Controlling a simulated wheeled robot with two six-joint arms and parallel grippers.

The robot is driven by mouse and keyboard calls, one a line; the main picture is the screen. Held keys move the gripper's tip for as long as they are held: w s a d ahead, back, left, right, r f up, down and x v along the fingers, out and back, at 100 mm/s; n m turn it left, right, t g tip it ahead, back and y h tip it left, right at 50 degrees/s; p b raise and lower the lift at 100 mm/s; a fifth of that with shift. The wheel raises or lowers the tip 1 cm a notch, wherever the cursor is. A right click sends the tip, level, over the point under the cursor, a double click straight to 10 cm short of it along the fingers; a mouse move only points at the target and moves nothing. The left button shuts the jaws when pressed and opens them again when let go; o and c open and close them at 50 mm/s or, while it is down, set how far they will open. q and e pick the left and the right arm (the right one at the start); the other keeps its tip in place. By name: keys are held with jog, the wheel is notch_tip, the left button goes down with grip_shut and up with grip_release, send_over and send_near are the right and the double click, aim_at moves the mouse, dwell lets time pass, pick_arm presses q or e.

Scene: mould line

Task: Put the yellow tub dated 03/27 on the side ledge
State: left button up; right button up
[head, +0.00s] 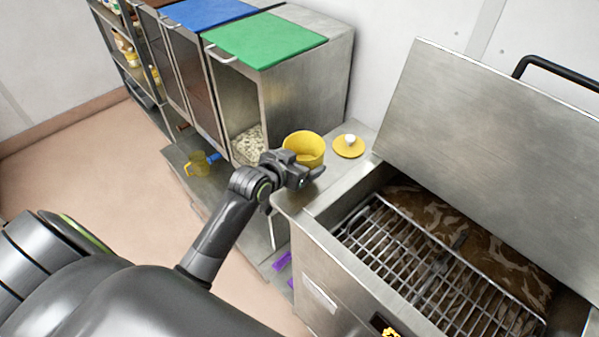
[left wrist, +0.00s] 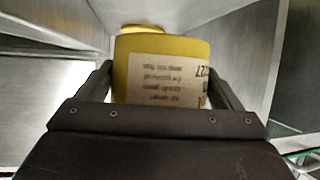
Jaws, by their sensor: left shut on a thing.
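My left gripper (head: 294,176) is shut on a yellow tub (head: 304,148), with one finger on each side of it. In the left wrist view the tub (left wrist: 160,48) shows a pale label with upside-down print. Large characters ending in "27" show at the label's right edge; the rest of the date is not readable. The tub looks upright and open at the top in the head view. It is at the steel side ledge (head: 326,178), left of the fryer-like unit. I cannot tell whether its base touches the ledge. My right gripper is not in view.
A yellow lid with a white knob (head: 348,147) lies on the ledge right of the tub. The steel unit with a wire rack (head: 430,262) and raised cover (head: 480,120) stands at right. Bins with green (head: 265,40) and blue (head: 212,12) lids stand behind. A yellow jug (head: 197,164) sits lower left.

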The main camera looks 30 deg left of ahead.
pick_arm(q)
notch_tip(320, 180, down, 5)
jog(key=shift+r, duration=0.2)
jog(key=shift+f, duration=0.15)
jog(key=o, duration=1)
jog(key=shift+c, duration=0.2)
jog(key=shift+o, duration=0.7)
jog(key=shift+r, duration=0.2)
jog(key=v, duration=1.2)
jog(key=shift+b, duration=0.35)
